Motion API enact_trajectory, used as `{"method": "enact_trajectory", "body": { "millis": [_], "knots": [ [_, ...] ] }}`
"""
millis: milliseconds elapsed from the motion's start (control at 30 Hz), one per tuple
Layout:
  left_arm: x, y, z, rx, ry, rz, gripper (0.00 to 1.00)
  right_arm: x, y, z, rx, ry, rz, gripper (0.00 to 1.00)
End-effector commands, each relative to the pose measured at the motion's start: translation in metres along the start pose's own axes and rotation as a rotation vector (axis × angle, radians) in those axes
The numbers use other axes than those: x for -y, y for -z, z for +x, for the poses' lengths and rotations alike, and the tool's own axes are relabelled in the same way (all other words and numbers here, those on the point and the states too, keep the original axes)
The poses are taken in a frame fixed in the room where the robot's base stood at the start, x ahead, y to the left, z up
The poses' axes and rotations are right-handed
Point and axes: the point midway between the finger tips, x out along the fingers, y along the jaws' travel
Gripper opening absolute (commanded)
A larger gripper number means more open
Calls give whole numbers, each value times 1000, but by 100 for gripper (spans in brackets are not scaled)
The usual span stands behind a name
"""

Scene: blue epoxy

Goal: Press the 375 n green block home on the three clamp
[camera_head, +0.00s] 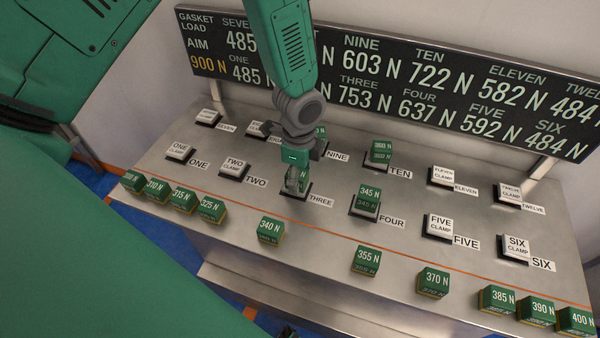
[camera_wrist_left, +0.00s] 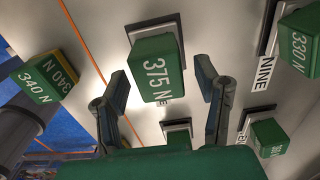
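The green 375 N block (camera_wrist_left: 157,72) stands at the three clamp, by the THREE label (camera_head: 320,200). Only part of the block shows in the head view, behind my fingers. My left gripper (camera_head: 297,182) points down over it. In the left wrist view its two fingers stand either side of the block, with a visible gap at each side, so the gripper is open around it. The block hides most of the clamp pad, and I cannot tell how deep it sits. My right gripper cannot be made out.
Green blocks stand on the four clamp (camera_head: 365,203), ten clamp (camera_head: 381,154) and nine clamp (camera_wrist_left: 303,42). The 340 N block (camera_head: 271,230) and several others line the front edge. The five clamp (camera_head: 438,227) and six clamp (camera_head: 515,248) are bare. A load board (camera_head: 420,85) stands behind.

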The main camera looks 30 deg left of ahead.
Motion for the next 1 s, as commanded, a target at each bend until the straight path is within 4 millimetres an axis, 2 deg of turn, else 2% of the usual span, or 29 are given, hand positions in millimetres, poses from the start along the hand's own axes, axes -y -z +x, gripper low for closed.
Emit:
{"method": "enact_trajectory", "body": {
  "millis": [367,467,800,1000],
  "knots": [
    [1,0,-6,-1,2,-1,59,0,-3,-1,-2,0,0,59],
    [2,0,-19,-2,4,-2,59,0,-3,-1,-3,0,0,59],
    [2,2,-90,-2,4,-1,59,0,-2,-1,-3,0,0,59],
    [2,2,-114,1,0,-1,59,0,-2,-1,-3,0,0,59]
  ]
}}
